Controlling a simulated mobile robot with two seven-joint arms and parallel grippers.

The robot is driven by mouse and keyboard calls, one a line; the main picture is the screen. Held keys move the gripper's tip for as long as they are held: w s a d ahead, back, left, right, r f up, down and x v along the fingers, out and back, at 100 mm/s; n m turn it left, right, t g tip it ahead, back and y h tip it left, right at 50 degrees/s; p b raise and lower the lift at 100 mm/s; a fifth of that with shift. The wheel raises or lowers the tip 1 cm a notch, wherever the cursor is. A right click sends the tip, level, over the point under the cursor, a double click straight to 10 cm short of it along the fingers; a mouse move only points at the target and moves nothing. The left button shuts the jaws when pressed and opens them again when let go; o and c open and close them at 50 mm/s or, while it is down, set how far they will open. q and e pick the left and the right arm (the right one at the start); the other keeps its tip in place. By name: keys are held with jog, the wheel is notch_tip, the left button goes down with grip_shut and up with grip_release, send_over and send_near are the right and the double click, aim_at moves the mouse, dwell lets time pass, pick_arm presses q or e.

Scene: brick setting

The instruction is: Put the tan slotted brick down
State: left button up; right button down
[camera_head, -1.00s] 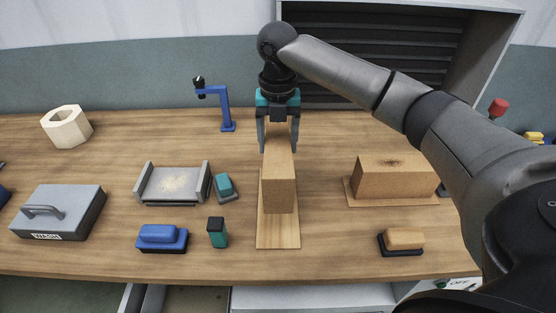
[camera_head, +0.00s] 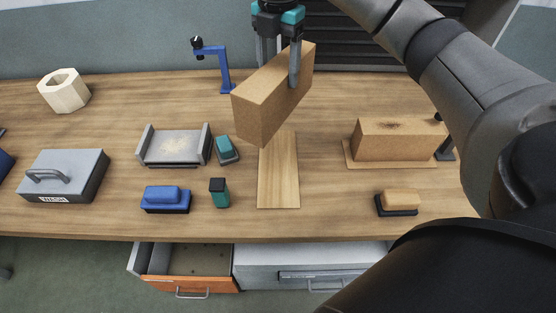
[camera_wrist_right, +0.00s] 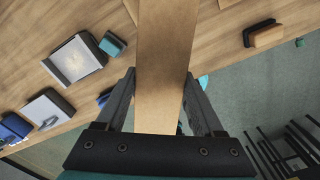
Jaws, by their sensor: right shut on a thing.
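My right gripper (camera_head: 279,68) is shut on the tan brick (camera_head: 262,105), one finger on each long side. The brick hangs above the worktop, turned at an angle, its near end lower in the picture. No slot shows on its visible faces. A bare light wooden board (camera_head: 278,185) lies below and slightly in front of it. In the right wrist view the brick (camera_wrist_right: 163,60) runs between the fingers of the right gripper (camera_wrist_right: 160,85). A second tan brick (camera_head: 400,144) rests on a board at the right, a dark mark on its top. My left gripper is not seen.
Left of the bare board are a grey tray (camera_head: 174,147), a teal brush (camera_head: 225,149), a teal-and-black block (camera_head: 219,193) and a blue brush (camera_head: 166,198). A tan brush (camera_head: 399,202) lies right. A blue stand (camera_head: 222,70) is behind. An orange-fronted drawer (camera_head: 188,284) is open below.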

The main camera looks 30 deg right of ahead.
jog(key=m, duration=0.7)
jog(key=shift+w+d+r, duration=0.1)
jog(key=shift+w+r, duration=0.05)
jog(key=m, duration=0.8)
jog(key=shift+w+p, duration=0.1)
jog(key=shift+p, duration=0.25)
jog(key=m, duration=0.7)
jog(key=shift+w+d, duration=0.1)
jog(key=shift+w, duration=0.05)
jog(key=m, duration=0.7)
jog(key=shift+w+d+m+p, duration=0.1)
jog(key=shift+m+p, duration=0.2)
notch_tip(320, 180, down, 20)
jog(key=b, duration=0.2)
